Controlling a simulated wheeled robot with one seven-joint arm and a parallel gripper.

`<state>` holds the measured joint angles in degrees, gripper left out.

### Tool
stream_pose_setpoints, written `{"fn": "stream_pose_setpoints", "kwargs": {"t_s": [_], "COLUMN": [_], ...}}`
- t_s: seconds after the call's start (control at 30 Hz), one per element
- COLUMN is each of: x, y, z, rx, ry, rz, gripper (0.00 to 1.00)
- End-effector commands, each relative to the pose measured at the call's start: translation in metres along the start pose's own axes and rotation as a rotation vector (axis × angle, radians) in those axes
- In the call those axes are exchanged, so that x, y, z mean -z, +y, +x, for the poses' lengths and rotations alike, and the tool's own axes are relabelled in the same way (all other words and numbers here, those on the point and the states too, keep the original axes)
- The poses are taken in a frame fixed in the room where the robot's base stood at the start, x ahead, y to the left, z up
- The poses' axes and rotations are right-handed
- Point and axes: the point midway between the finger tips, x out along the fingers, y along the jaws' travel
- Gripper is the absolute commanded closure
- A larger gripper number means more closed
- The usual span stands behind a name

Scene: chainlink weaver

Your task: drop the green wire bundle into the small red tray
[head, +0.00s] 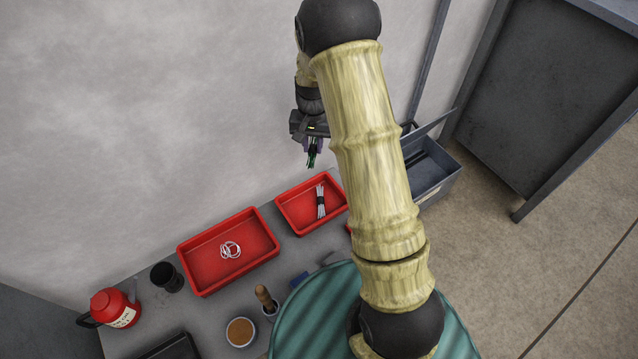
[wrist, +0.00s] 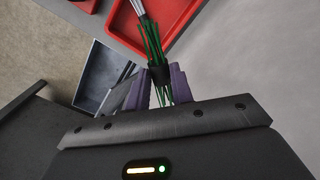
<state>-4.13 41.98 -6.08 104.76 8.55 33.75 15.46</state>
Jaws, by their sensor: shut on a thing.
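My gripper (head: 312,143) is shut on the green wire bundle (head: 311,157), which has a dark band around its middle. The bundle (wrist: 153,40) also shows in the wrist view between the purple fingers (wrist: 158,88). In the head view it hangs in the air above and behind the small red tray (head: 291,217). A white wire bundle (head: 320,202) with a dark band lies in that tray. In the wrist view part of the tray (wrist: 176,22) shows beyond the bundle's tip. My arm covers the area right of the tray in the head view.
A larger red tray (head: 205,272) with a loose white coil (head: 230,250) stands to the left. A red canister (head: 115,308), a black cup (head: 166,277) and a small bowl (head: 240,332) stand on the grey bench. A grey-blue open box (head: 432,176) stands at right behind my arm.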

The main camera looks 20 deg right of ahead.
Motion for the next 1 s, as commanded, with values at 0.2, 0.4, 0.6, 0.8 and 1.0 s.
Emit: {"fn": "stream_pose_setpoints", "kwargs": {"t_s": [0.2, 0.4, 0.6, 0.8, 1.0], "x": [-0.035, -0.053, -0.053, -0.053, -0.053], "y": [0.010, 0.024, 0.025, 0.025, 0.025], "z": [0.075, 0.107, 0.106, 0.109, 0.124], "rx": [0.004, -0.008, -0.008, -0.008, -0.008], "ry": [-0.014, 0.007, 0.009, 0.009, 0.008], "rz": [0.394, 0.667, 0.686, 0.683, 0.682], "gripper": [1.00, 1.00, 1.00, 1.00, 1.00]}}
